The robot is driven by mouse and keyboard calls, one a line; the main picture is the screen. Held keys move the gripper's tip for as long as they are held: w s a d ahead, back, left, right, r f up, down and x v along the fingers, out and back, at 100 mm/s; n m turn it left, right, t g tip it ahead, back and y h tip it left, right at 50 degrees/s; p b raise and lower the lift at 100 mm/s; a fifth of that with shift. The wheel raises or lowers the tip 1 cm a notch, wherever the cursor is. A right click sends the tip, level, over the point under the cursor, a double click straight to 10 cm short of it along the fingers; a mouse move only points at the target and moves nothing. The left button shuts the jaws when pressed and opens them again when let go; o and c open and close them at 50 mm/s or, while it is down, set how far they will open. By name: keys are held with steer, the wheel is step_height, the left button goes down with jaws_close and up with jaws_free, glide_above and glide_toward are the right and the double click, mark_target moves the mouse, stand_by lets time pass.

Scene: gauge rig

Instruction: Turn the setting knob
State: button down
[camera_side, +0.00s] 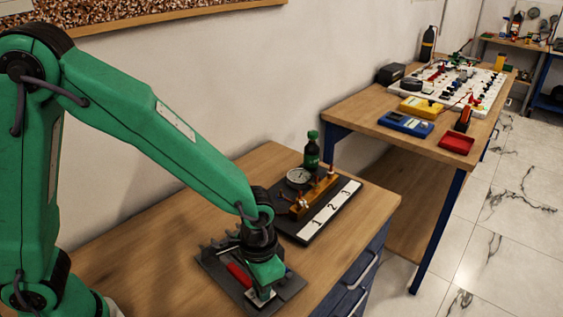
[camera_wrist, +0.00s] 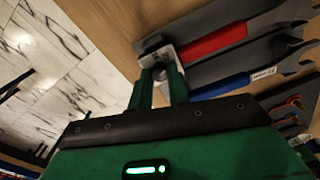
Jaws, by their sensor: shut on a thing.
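My gripper (camera_side: 262,288) is low over the near end of a dark tool tray (camera_side: 213,262) on the wooden bench. In the wrist view its two green fingers (camera_wrist: 159,84) are closed on a small grey rounded part (camera_wrist: 159,73). That part is at a pale metal block (camera_wrist: 157,47) at the tray's end. The fingers hide most of it, so I cannot tell whether it is the setting knob. The gauge rig, with a round dial (camera_side: 299,177) and a brass-coloured block (camera_side: 316,196), stands further back, apart from my gripper.
A red-handled wrench (camera_wrist: 214,42) and a blue-handled wrench (camera_wrist: 222,86) lie in the tray close to my fingers. A strip marked 1, 2, 3 (camera_side: 331,208) runs along the rig's front. A green bottle (camera_side: 311,152) stands behind it.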

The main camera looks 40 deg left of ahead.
steer(key=m, duration=0.6)
steer(key=shift+m, duration=0.3)
steer(key=m, duration=0.5)
steer(key=shift+m, duration=0.3)
steer(key=c, duration=1.3)
jaws_free()
steer(key=shift+r, duration=3.9)
